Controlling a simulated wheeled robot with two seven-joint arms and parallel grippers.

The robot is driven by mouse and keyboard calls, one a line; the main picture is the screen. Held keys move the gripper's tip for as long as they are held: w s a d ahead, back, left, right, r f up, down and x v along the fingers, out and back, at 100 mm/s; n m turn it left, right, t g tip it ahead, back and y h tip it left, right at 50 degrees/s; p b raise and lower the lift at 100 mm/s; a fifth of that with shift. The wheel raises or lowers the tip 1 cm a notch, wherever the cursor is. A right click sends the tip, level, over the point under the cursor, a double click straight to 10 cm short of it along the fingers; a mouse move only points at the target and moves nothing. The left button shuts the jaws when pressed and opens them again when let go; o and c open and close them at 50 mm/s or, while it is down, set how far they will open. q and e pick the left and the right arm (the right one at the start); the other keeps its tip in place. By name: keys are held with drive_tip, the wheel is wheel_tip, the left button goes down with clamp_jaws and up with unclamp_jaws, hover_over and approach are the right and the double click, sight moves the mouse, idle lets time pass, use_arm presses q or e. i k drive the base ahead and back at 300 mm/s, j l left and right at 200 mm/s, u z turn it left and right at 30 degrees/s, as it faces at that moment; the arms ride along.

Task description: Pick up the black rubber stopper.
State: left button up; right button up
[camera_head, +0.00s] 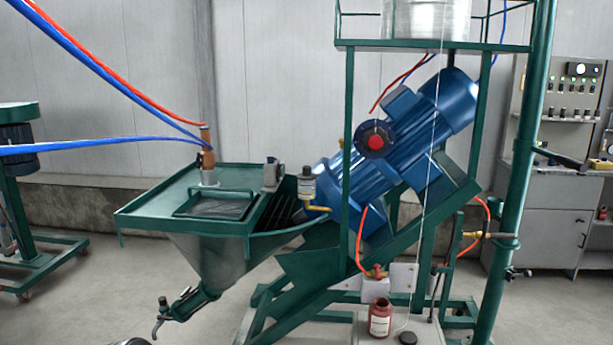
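A small black round piece, which looks like the black rubber stopper (408,338), lies at the bottom edge of the head view. It sits on a pale surface just right of a red-brown bottle (380,318) with a pale label. The bottle stands upright and its mouth looks open. The stopper is apart from the bottle, and its lower part is close to the picture's edge. Neither of my grippers is in view.
A green machine frame with a blue motor (400,135) rises behind the bottle. A green post (515,190) stands to the right. A thin pale line hangs near the stopper.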

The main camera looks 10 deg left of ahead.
sight(306, 175)
drive_tip(key=i+z, duration=0.2)
drive_tip(key=i, duration=0.35)
drive_tip(key=i+j+z, duration=0.2)
drive_tip(key=i, duration=0.3)
drive_tip(key=i+z, duration=0.2)
drive_tip(key=i, duration=0.35)
drive_tip(key=j, duration=0.1)
